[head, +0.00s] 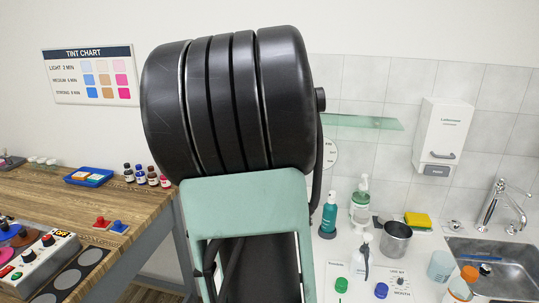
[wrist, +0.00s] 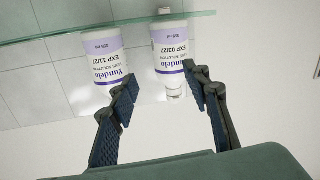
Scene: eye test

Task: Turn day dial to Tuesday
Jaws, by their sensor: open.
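In the head view a small card with a black dial (head: 400,283) lies on the white counter at the lower right. Its print seems to read "USE BY" and "MONTH"; day marks and the dial's setting are too small to read. A round white disc (head: 330,155) with small print on the wall is partly covered by my arm; I cannot tell whether it is a day dial. My gripper (wrist: 161,74) is open and empty in the wrist view, its fingertips near two upside-down-looking bottles. It is hidden in the head view. No day dial is clear in the wrist view.
The wrist view shows a white bottle marked 11/27 (wrist: 106,62), another marked 03/27 (wrist: 172,48) and a glass shelf edge (wrist: 55,34). In the head view, a metal cup (head: 396,243), pump bottles and a sink (head: 515,262) crowd the right counter. A wooden bench (head: 60,205) stands left.

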